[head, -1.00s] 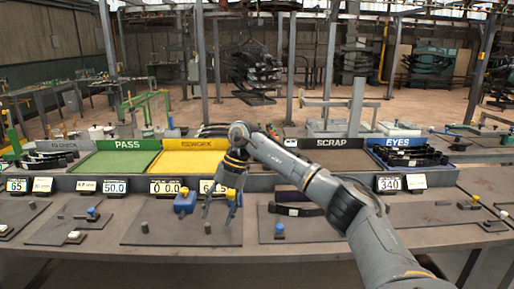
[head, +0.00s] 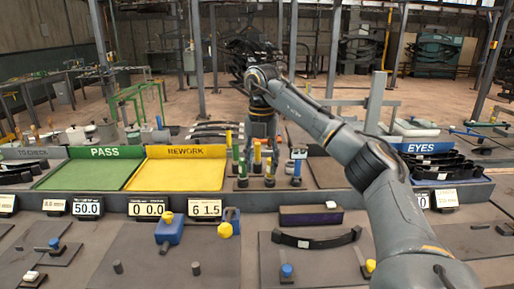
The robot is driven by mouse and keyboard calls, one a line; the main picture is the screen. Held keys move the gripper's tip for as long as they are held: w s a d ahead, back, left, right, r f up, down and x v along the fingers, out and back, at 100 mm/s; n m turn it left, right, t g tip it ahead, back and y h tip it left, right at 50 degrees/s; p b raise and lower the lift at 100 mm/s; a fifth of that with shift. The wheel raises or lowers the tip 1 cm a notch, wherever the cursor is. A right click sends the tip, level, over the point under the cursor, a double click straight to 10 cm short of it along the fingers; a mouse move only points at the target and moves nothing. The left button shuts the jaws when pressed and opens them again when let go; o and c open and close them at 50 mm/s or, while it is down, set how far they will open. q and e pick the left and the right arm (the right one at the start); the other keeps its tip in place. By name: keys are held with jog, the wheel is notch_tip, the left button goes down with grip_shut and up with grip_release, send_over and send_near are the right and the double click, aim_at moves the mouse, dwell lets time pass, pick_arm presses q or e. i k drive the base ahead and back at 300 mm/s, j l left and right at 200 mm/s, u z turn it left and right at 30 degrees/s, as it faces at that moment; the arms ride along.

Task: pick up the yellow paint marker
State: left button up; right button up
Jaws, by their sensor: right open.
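Several markers stand upright in a cluster just right of the yellow REWORK tray (head: 180,174). A yellow-topped marker (head: 257,153) stands in this cluster, close below my right gripper. My right gripper (head: 262,140) points down over the back of the cluster and is open. Its fingers partly overlap the markers behind, and I cannot tell whether they touch any. A green marker (head: 236,154) stands to the left and a blue one (head: 296,170) to the right. My left gripper is not in view.
The green PASS tray (head: 90,174) lies at left. The EYES bin (head: 440,165) with black parts is at right, beyond my arm.

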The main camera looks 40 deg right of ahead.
aim_at(257, 145)
jog(key=i+l, duration=0.85)
jog(key=l, duration=0.25)
